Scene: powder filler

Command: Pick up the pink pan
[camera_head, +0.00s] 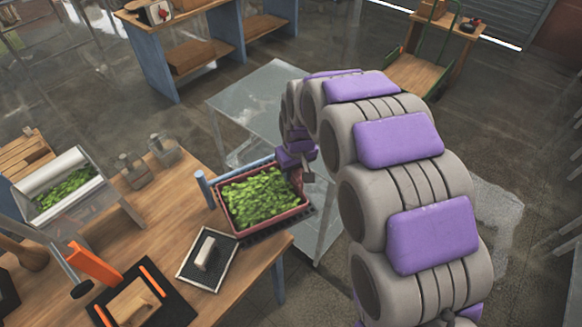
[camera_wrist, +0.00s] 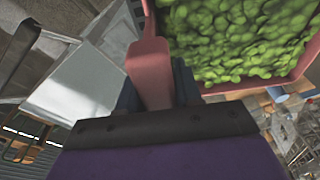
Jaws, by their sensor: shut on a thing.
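The pink pan (camera_head: 275,219) is full of green leafy pieces and sits at the right corner of the wooden table, over a dark slatted base. In the wrist view its wall (camera_wrist: 237,89) and pink handle (camera_wrist: 150,62) show at the top. My gripper (camera_wrist: 157,90) is shut on the handle, with a dark finger on each side. In the head view my gripper (camera_head: 304,168) is at the pan's far right side, partly hidden by my arm. I cannot tell if the pan is clear of its base.
The wooden table (camera_head: 185,213) also holds a white block on a framed plate (camera_head: 207,257), a clear-sided bin of greens (camera_head: 68,188), and grey metal weights (camera_head: 163,150). A blue cylinder (camera_head: 203,188) stands close beside the pan. A metal table (camera_head: 255,100) is behind.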

